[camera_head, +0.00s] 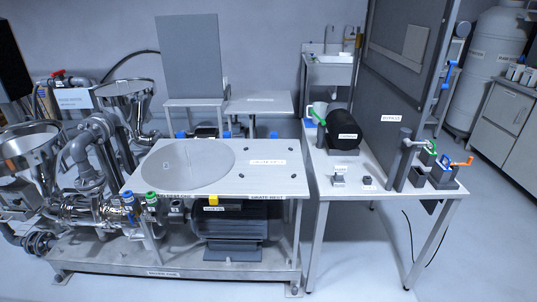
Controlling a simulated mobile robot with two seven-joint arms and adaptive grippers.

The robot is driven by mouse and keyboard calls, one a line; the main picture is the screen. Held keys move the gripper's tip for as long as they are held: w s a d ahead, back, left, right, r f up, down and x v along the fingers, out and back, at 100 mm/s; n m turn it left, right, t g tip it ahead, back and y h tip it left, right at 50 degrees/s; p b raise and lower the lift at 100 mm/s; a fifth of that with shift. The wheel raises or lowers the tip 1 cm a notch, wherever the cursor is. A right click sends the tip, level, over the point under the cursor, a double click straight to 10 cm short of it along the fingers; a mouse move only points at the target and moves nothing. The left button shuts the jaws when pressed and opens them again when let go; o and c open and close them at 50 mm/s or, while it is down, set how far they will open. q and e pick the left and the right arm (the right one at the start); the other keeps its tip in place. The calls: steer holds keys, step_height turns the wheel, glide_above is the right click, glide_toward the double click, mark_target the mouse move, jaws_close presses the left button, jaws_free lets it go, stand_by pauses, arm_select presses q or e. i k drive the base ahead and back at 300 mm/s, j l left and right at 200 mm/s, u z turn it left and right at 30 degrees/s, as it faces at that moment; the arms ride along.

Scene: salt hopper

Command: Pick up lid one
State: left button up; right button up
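No gripper or arm of mine shows in the head view. A large round grey disc (186,164) lies flat on the left part of the pale bench top; it may be a lid, but I cannot read a label naming it lid one. Two open metal funnel-shaped hoppers stand at the left, a nearer hopper (30,148) and a farther hopper (127,98). Both show wide rims with no cover on them.
The bench top (222,188) stands over a dark motor (228,228) and pipework. A right table (350,202) holds a black cylinder (342,128), small blocks and coloured-handled tools (428,155). A tall grey panel (404,85) rises behind. Floor is clear at far right.

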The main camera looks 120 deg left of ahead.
mark_target(190, 164)
steer(key=u, duration=4.55)
steer(key=z, duration=0.45)
steer(key=i+j+z, duration=0.1)
steer(key=z, duration=0.3)
steer(key=j+z, duration=0.35)
steer(key=i+j+z, duration=0.1)
steer(key=z, duration=0.3)
steer(key=j+z, duration=0.25)
steer(key=j, duration=0.25)
steer(key=j+z, duration=0.25)
steer(key=j, duration=0.2)
steer(key=k+j+z, duration=0.1)
steer(key=j, duration=0.4)
steer(key=k+j+z, duration=0.1)
steer(key=j, duration=0.4)
